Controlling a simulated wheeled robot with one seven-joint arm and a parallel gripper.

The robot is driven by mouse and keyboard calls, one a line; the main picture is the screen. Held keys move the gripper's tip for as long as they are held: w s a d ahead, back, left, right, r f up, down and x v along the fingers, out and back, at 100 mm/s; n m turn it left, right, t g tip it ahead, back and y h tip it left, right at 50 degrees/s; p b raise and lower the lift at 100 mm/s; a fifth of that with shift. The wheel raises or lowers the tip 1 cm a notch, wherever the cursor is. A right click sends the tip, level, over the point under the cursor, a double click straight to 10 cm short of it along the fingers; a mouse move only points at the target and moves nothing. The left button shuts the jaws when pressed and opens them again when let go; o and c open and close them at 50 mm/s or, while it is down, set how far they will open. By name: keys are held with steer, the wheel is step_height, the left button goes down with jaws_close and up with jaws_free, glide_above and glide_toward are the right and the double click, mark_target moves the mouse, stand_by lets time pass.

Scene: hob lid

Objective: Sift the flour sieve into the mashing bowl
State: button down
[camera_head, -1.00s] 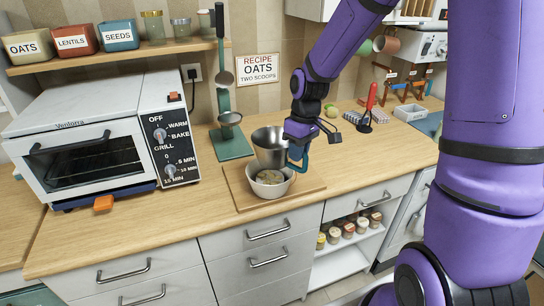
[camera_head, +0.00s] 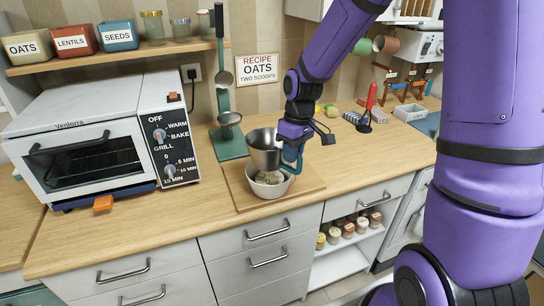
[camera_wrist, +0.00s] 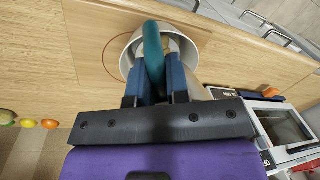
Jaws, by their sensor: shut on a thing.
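The flour sieve (camera_head: 264,150) is a grey metal cup with a teal handle. My gripper (camera_head: 292,155) is shut on that handle and holds the sieve just above the mashing bowl, slightly tilted to the left. The mashing bowl (camera_head: 283,187) is pale and stands on a wooden board, with light-coloured contents partly visible. In the wrist view, the teal handle (camera_wrist: 153,55) lies between my gripper's blue fingers (camera_wrist: 160,85). The bowl's pale rim (camera_wrist: 127,62) shows beyond it. The inside of the sieve cannot be seen clearly.
The wooden board (camera_head: 246,203) lies near the counter's front edge. A white toaster oven (camera_head: 90,140) stands to the left. A teal stand (camera_head: 232,147) with a hanging ladle is behind the board. A red-handled tool (camera_head: 370,100) stands back right. Counter right of the board is clear.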

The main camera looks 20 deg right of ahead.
stand_by(0.4)
steer(key=shift+r, duration=2.5)
